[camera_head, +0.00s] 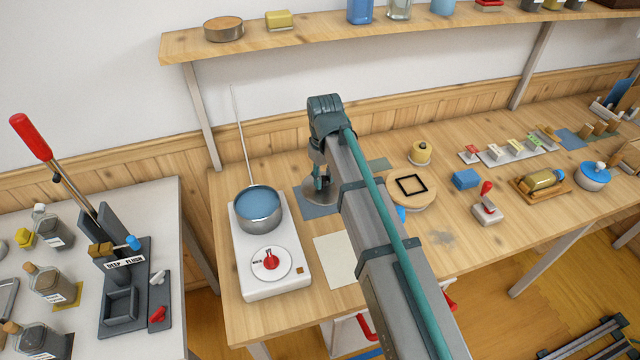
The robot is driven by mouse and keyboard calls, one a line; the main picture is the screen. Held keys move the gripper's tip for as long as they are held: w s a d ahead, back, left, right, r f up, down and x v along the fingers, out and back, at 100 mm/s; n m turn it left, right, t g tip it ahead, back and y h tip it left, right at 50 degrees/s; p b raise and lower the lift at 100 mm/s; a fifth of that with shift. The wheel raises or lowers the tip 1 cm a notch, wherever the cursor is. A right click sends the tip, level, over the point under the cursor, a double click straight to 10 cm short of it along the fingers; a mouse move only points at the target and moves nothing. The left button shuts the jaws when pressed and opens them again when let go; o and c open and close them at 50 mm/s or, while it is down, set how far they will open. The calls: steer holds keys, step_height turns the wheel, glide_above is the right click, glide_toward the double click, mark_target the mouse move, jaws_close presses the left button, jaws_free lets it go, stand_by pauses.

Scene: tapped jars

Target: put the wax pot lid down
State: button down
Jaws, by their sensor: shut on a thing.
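The wax pot (262,222) stands uncovered on a white hotplate (282,288), and blue wax shows inside it. My gripper (321,182) is right of the pot and points down. It is shut on the wax pot lid (309,188), a grey metal disc partly hidden by my gripper and arm. The lid is over a blue-grey mat (318,210). I cannot tell whether it touches the mat or is slightly above it.
A thin rod (237,118) rises behind the pot. A pale sheet (333,256) lies in front of the mat. A shelf (350,38) runs above the bench.

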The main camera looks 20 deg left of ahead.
steer(key=w+f, duration=0.1)
steer(key=w+a+f, duration=0.1)
steer(key=f, duration=0.1)
steer(key=w+a+f+p, duration=0.1)
steer(key=shift+a+f, duration=0.1)
steer(key=shift+f, duration=0.05)
steer(key=shift+f+p, duration=0.65)
steer(key=shift+f, duration=1)
steer(key=shift+f, duration=0.15)
steer(key=c, duration=0.9)
jaws_free()
steer(key=shift+o, duration=0.2)
step_height(320, 180, up, 12)
steer(key=b, duration=0.3)
steer(key=shift+r, duration=0.2)
